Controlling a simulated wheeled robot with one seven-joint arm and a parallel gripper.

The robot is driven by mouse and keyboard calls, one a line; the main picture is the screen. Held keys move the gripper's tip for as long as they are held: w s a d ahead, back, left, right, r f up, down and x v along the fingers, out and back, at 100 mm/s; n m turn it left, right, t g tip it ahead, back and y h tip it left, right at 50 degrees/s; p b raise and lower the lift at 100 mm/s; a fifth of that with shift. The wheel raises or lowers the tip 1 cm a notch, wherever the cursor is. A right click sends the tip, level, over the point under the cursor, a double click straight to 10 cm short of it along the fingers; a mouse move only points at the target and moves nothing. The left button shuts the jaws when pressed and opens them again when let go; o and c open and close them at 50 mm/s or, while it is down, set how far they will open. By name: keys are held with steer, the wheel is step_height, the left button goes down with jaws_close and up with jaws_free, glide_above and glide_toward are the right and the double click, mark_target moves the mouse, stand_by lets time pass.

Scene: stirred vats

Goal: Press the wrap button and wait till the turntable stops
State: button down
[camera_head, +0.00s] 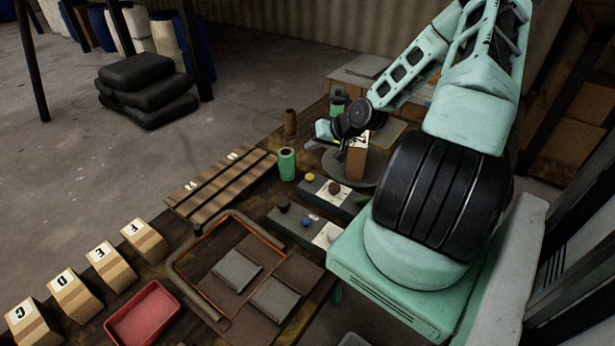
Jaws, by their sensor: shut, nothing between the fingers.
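A grey round turntable (338,171) stands at the back right of the bench, partly hidden by my arm. A brown box (355,162) with a white label stands upright on it. My gripper (321,131) is small in view, beside and above the turntable, left of the box top; its fingers are shut and hold nothing. Two control boxes lie in front of the turntable. I cannot tell which is the wrap button.
A green cylinder (287,164) and a brown tube (291,123) stand left of the turntable. A slatted rack (221,187), an orange-edged tray (205,254), a red bin (142,314) and several lettered boxes (108,262) fill the bench. Black sacks (146,92) lie on the floor.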

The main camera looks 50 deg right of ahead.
steer(key=shift+f, duration=0.1)
steer(key=b, duration=0.7)
glide_above(313, 177)
step_height(313, 177, down, 6)
steer(key=shift+f, duration=0.2)
steer(key=shift+f+b, duration=0.5)
steer(key=shift+f, duration=0.65)
steer(key=shift+f, duration=0.15)
stand_by(0.5)
steer(key=shift+f, duration=0.25)
steer(key=shift+f+b, duration=0.35)
steer(key=shift+f, duration=0.25)
stand_by(0.8)
steer(key=shift+r+p, duration=1.05)
